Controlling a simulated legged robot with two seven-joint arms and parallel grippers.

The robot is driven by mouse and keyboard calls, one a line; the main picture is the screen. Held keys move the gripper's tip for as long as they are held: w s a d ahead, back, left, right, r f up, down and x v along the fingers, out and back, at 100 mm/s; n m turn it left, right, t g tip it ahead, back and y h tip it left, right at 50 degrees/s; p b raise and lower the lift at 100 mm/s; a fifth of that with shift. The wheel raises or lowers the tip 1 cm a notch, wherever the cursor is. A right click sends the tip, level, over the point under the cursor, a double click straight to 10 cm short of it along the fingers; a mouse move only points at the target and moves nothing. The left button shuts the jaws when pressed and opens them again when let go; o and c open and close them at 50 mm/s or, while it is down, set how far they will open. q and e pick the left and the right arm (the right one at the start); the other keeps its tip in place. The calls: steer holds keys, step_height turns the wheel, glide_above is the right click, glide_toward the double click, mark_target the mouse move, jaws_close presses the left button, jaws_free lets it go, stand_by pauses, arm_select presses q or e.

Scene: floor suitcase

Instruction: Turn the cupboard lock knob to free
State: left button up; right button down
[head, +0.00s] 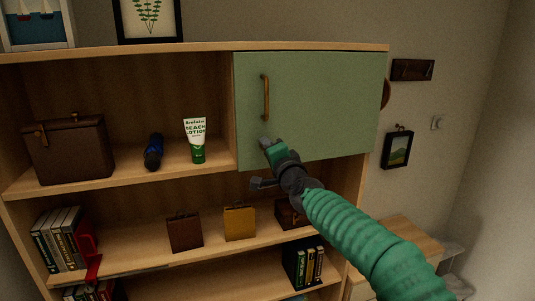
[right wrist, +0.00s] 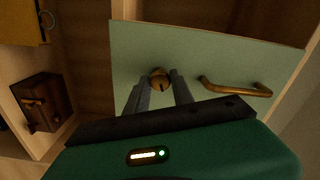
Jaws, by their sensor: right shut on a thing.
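The green cupboard door (head: 325,100) is closed at the upper right of the shelf unit in the head view. Its brass bar handle (head: 265,97) also shows in the right wrist view (right wrist: 235,90). The round brass lock knob (right wrist: 160,78) sits on the door in the right wrist view, with a dark slot on its face. My right gripper (head: 266,143) reaches the door's lower left, below the handle. In the right wrist view its two grey fingers (right wrist: 160,88) are shut on the knob, one on each side. In the head view the gripper hides the knob. My left gripper is out of view.
The open shelf left of the door holds a brown case (head: 70,150), a dark blue object (head: 153,152) and a lotion tube (head: 196,140). Small boxes (head: 240,223) and books (head: 62,240) stand below. A framed picture (head: 397,149) hangs on the right wall.

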steer(key=shift+f+m, duration=0.15)
steer(key=shift+m, duration=1.85)
steer(key=c, duration=1.2)
jaws_free()
steer(key=shift+c, duration=0.2)
steer(key=shift+o, duration=0.8)
steer(key=shift+w, duration=0.15)
steer(key=shift+d+b, duration=0.1)
steer(key=shift+b, duration=0.2)
steer(key=b+v, duration=1.2)
steer(key=v, duration=0.4)
steer(key=shift+s, duration=0.35)
